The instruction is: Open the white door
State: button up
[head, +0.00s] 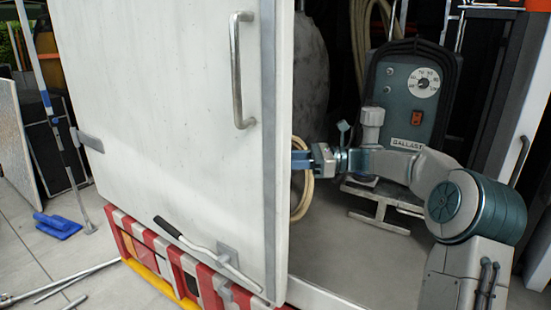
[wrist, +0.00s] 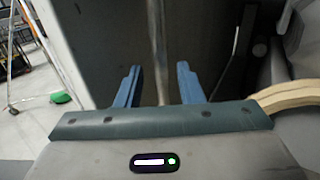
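The white door (head: 170,130) stands ajar at the left and centre of the head view, with a dark gap along its right edge. It carries a metal bar handle (head: 237,75) near its upper right and a long lever (head: 205,253) low down. My gripper (head: 298,160) is beside the door's right edge, at the opening; the edge may hide part of the fingertips. In the wrist view, the two blue fingers of my gripper (wrist: 158,86) are spread apart.
Inside the opening stand a ballast unit (head: 408,100) with a gauge and a coiled hose (head: 303,185). Another white door (head: 535,100) stands at the far right.

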jog(key=a, duration=0.3)
jog(key=shift+a, duration=0.3)
grip_shut()
